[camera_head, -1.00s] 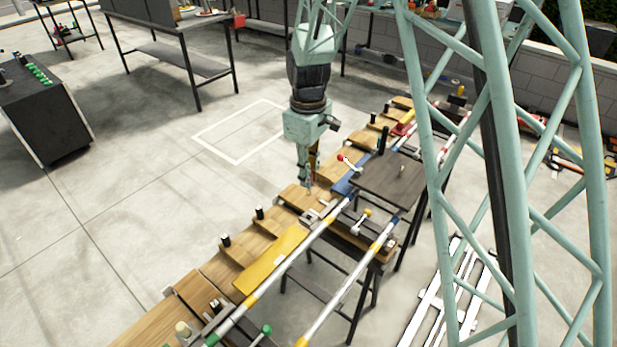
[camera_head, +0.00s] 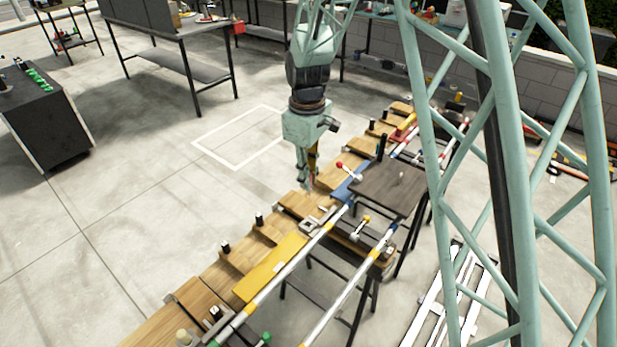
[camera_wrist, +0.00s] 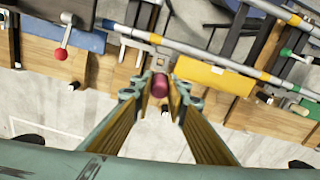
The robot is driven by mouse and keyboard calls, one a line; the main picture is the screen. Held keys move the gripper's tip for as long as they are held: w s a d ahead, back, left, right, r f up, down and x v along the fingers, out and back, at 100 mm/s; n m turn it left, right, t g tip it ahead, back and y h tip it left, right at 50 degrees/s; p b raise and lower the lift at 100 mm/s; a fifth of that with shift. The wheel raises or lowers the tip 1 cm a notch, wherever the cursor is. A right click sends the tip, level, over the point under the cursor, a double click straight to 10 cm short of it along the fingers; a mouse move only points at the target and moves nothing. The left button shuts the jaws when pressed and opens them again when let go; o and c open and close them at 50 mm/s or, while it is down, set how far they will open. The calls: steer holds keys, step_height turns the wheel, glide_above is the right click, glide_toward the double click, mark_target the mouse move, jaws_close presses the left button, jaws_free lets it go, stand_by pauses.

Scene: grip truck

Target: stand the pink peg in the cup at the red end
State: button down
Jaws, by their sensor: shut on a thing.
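My gripper (camera_head: 308,184) hangs above the wooden strip of the long bench, between the yellow block and the blue block. In the wrist view, my gripper (camera_wrist: 160,92) is shut on the pink peg (camera_wrist: 159,86), whose dark pink end shows between the fingertips. The peg is too small to make out in the head view. The red block (camera_head: 401,136) lies at the far, upper right end of the bench, well away from my gripper. I cannot make out a cup there.
The yellow block (camera_head: 270,268) and blue block (camera_head: 347,189) lie along the bench, with striped rails beside them. A red-knobbed lever (camera_head: 348,171), a dark board (camera_head: 382,187) and several short black posts stand up near the strip.

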steer(key=w+d+f+m, duration=0.1)
steer(key=d+m, duration=0.5)
steer(key=d, duration=0.4)
steer(key=w+d+f+m, duration=0.1)
steer(key=d+f+m, duration=0.1)
steer(key=d+m, duration=0.4)
steer(key=d, duration=0.4)
steer(key=shift+w+f, duration=0.15)
steer(key=shift+f, duration=0.1)
steer(key=shift+d, duration=0.1)
